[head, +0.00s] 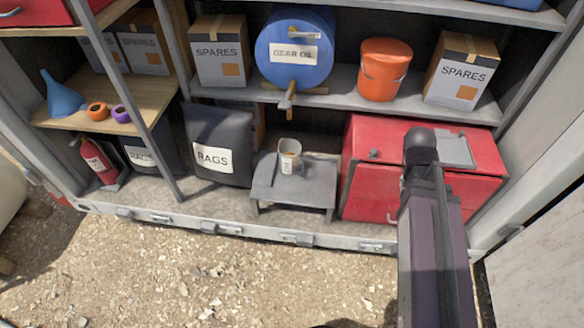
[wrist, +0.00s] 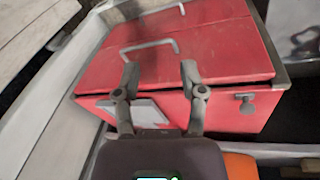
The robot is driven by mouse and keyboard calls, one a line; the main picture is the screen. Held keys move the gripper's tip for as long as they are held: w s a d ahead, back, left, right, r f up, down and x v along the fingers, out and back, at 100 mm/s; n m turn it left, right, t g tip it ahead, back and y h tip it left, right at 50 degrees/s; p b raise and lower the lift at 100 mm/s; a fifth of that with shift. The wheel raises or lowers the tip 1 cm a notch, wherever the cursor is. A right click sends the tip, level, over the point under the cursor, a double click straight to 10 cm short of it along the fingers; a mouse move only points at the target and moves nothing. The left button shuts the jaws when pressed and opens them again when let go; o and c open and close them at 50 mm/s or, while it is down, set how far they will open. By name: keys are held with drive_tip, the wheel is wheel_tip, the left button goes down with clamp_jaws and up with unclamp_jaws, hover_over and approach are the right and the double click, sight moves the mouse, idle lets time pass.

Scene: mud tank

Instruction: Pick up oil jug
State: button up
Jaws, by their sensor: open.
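A small light grey jug with a white label (head: 288,160) stands upright on a low grey stool (head: 262,190) in the head view. It is below the tap of the blue gear oil drum (head: 280,50), and it is the likely oil jug. In the wrist view my gripper (wrist: 161,75) is open and empty, its two fingers apart in front of the red cabinet (wrist: 225,50). In the head view my arm covers part of the red cabinet (head: 375,170), right of the stool, and hides the gripper. I cannot make out the jug in the wrist view.
An orange bucket (head: 385,72) and spares boxes (head: 464,72) stand on the shelf above. A dark rags bin (head: 220,140) is left of the stool. A raised grey sill (head: 250,231) runs along the front. The gravel before it is clear.

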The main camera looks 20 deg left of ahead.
drive_tip(key=w+a+f+t+h+b, duration=0.2)
drive_tip(key=w+a+f+t+b, duration=0.15)
drive_tip(key=a+f+b, duration=0.5)
drive_tip(key=a+f+t+b, duration=0.1)
drive_tip(key=a+b, duration=0.4)
drive_tip(key=a, duration=0.6)
drive_tip(key=s+a+f+t+y+b, duration=0.1)
drive_tip(key=a+t+b, duration=0.3)
drive_tip(key=a, duration=0.7)
drive_tip(key=a+f+m+t+y+b, duration=0.1)
drive_tip(key=a+f+t+b, duration=0.2)
drive_tip(key=a, duration=0.8)
drive_tip(key=b, duration=0.2)
drive_tip(key=shift+s+b, duration=0.35)
drive_tip(key=shift+s, duration=0.05)
drive_tip(key=shift+t, duration=0.25)
drive_tip(key=b, duration=0.3)
hover_over(293, 162)
drive_tip(key=s, duration=0.4)
drive_tip(key=shift+w+d+f, duration=0.1)
drive_tip(key=shift+d+f, duration=0.15)
drive_tip(key=shift+f, duration=0.6)
drive_tip(key=shift+d+f, duration=0.2)
drive_tip(key=shift+f, duration=0.65)
drive_tip(key=shift+w, duration=0.1)
